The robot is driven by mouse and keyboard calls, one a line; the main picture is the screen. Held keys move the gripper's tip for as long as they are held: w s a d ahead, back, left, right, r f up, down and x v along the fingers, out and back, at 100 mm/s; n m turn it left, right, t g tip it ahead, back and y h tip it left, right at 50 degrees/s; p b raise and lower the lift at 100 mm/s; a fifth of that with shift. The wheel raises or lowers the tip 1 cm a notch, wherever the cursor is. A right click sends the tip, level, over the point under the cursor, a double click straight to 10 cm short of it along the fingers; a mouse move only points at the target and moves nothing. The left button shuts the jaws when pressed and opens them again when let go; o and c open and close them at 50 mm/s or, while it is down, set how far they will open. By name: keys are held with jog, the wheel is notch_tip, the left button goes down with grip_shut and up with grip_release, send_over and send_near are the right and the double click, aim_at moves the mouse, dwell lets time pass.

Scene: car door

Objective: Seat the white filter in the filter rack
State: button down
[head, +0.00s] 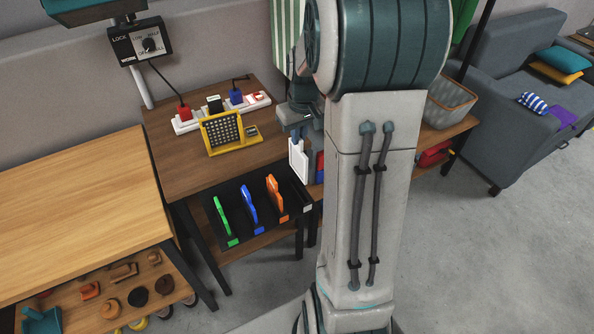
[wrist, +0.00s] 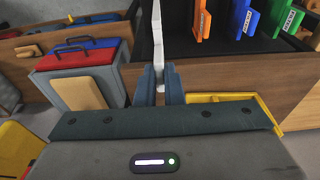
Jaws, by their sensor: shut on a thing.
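The white filter (head: 298,160) is a flat white panel hanging upright below my gripper (head: 296,127) in the head view. In the wrist view the white filter (wrist: 157,35) shows nearly edge-on between the fingers of my gripper (wrist: 160,86), which is shut on it. The black filter rack (head: 206,196) holds green, blue and orange filters, with a bare place at its right end by a pale label. The white filter is behind that end in the head view. The rack (wrist: 264,43) is at the upper right in the wrist view. I cannot tell if the filter touches it.
A yellow pegboard stand (head: 236,141) and a white power strip (head: 183,127) with plugs stand on the brown table (head: 165,150). A grey basket (head: 450,102) is at the right. My arm hides part of the table.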

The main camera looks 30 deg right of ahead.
aim_at(298, 174)
notch_tip(298, 174, down, 12)
jog(key=shift+r, duration=0.2)
jog(key=shift+f, duration=0.15)
jog(key=c, duration=1.5)
grip_release()
jog(key=shift+c, duration=0.2)
